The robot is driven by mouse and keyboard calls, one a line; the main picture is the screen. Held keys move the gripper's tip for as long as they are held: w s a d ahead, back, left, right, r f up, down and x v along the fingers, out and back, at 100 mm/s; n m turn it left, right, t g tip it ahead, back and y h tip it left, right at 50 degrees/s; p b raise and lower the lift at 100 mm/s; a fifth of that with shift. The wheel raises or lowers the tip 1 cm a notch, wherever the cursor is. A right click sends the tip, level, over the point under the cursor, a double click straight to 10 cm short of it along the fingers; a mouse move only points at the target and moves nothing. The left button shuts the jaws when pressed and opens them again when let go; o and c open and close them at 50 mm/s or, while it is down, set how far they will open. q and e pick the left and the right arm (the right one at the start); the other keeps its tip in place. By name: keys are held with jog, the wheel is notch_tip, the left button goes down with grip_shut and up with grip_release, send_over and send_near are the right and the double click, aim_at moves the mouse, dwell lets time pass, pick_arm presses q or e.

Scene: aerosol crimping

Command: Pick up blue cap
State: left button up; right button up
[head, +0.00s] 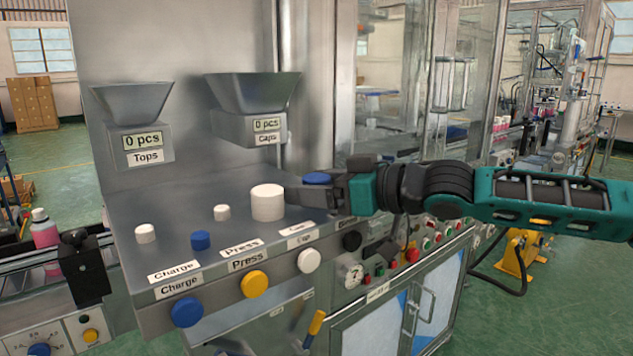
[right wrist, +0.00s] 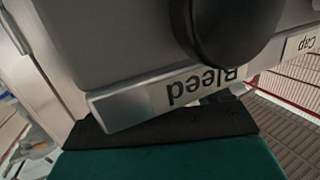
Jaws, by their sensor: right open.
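A wide blue cap-like disc (head: 317,178) shows on the steel machine top, right at my right gripper (head: 308,195). The gripper reaches in from the right, is open, and hides the lower part of the disc; I cannot tell whether they touch. A smaller blue piece (head: 200,240) stands on the front left of the same top, well apart from the gripper. The right wrist view shows no blue cap, only a dark round knob (right wrist: 228,25) and an upside-down "Bleed" label (right wrist: 203,83). My left gripper is not in view.
A large white cylinder (head: 267,203) stands just left of my right gripper. Small white pieces (head: 145,233) stand farther left. Two hoppers (head: 252,94) hang on the wall above. Blue, yellow and white buttons (head: 254,284) line the front panel.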

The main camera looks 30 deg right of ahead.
jog(key=shift+c, duration=1.3)
jog(key=c, duration=0.7)
jog(key=shift+c, duration=0.3)
